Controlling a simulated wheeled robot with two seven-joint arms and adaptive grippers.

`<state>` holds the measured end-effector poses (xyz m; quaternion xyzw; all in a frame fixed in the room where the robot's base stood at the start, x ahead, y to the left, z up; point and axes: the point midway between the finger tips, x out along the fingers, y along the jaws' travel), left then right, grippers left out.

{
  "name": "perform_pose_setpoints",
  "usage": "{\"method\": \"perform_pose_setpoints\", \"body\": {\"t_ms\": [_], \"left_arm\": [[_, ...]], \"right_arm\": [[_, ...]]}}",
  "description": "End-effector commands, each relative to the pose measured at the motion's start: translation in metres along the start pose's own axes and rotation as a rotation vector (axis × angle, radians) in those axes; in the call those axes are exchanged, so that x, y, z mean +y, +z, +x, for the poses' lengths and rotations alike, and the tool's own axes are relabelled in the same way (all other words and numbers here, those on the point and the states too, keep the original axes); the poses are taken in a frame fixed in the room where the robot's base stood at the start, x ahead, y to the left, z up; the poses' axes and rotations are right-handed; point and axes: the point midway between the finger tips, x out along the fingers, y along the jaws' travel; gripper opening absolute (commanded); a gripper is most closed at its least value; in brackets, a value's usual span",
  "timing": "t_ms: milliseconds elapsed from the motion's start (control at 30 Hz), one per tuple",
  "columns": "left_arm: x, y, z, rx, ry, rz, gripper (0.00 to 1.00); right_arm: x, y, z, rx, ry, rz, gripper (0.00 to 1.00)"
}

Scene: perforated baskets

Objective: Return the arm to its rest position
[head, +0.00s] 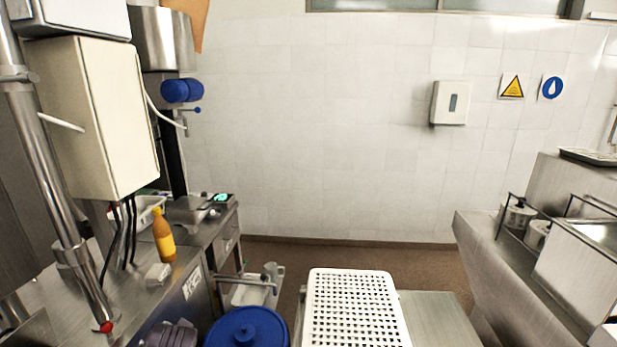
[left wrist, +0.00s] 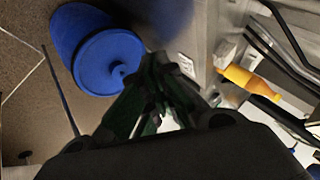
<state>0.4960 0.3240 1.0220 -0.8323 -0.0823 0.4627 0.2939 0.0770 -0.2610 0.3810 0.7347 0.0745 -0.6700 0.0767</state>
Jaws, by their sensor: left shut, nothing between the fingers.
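My left gripper (left wrist: 157,65) shows in the left wrist view with its dark fingers together and nothing between them. In that view it is over the gap between a blue lidded bin and a metal counter. A dark shape at the bottom left of the head view may be part of my left arm, but I cannot tell. My right gripper is in neither view.
The blue bin (head: 246,328) stands beside the white perforated basket (head: 316,300). An orange bottle (head: 163,236) stands on the left metal counter, near a white box (head: 101,115). A metal counter (head: 500,255) with pots is at right. Some floor is clear at the back.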

Motion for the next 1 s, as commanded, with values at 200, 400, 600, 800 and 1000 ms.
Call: {"method": "perform_pose_setpoints", "body": {"t_ms": [200, 400, 600, 800, 1000], "left_arm": [[0.045, 0.035, -0.002, -0.027, 0.126, -0.045, 0.00], [0.083, 0.066, -0.011, -0.060, 0.241, -0.090, 0.00], [0.119, 0.097, -0.024, -0.104, 0.353, -0.140, 0.00], [0.142, 0.117, -0.036, -0.139, 0.430, -0.176, 0.00], [0.157, 0.131, -0.046, -0.167, 0.482, -0.202, 0.00]], "right_arm": [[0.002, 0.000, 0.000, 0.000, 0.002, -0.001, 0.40], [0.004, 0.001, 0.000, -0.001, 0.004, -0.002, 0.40], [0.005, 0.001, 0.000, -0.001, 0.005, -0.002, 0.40], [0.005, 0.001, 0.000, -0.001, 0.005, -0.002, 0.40], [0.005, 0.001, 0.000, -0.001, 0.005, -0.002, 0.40]]}}
